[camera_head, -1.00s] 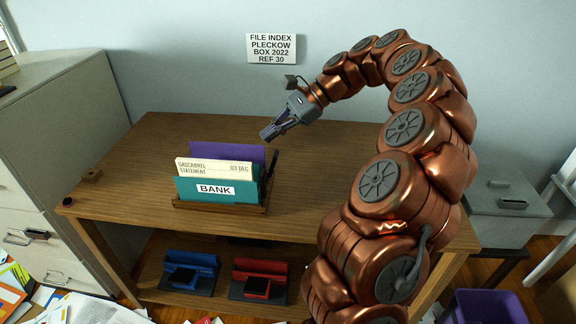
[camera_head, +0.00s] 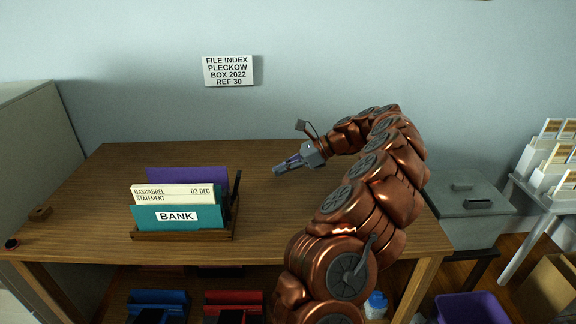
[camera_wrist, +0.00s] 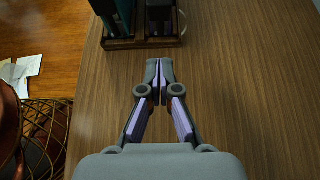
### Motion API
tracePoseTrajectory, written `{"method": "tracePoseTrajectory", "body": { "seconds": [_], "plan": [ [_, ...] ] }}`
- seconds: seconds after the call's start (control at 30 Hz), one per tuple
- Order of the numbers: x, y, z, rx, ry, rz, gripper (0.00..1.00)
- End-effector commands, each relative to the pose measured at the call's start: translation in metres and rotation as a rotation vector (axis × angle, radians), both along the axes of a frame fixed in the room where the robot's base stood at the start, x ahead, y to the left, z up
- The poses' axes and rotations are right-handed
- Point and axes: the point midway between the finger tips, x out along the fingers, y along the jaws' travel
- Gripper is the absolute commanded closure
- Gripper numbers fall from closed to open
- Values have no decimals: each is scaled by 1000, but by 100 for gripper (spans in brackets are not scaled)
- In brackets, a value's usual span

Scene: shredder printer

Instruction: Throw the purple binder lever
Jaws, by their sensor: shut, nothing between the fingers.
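No purple binder lever can be made out. A purple folder (camera_head: 187,175) stands at the back of a wooden rack (camera_head: 184,235) on the desk, behind a cream card (camera_head: 165,195) and a teal folder (camera_head: 150,218) labelled BANK. My gripper (camera_head: 279,170) is shut and empty, above the desk to the right of the rack. In the wrist view my gripper (camera_wrist: 160,72) has its fingertips together over bare wood, with the rack (camera_wrist: 143,43) just beyond them.
A blue device (camera_head: 158,298) and a red device (camera_head: 234,298) sit on the shelf under the desk, partly cut off. A purple bin (camera_head: 470,308) stands at lower right, near a grey box (camera_head: 467,205). The desk (camera_head: 115,165) is mostly clear around the rack.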

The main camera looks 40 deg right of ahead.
Motion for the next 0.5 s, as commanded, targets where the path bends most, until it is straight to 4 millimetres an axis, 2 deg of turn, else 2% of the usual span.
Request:
{"method": "tracePoseTrajectory", "body": {
  "seconds": [0.33, 0.5],
  "plan": [
    [33, 40, -29, 1, -1, 4, 100],
    [48, 56, -21, -2, -1, 1, 100]
  ]
}}
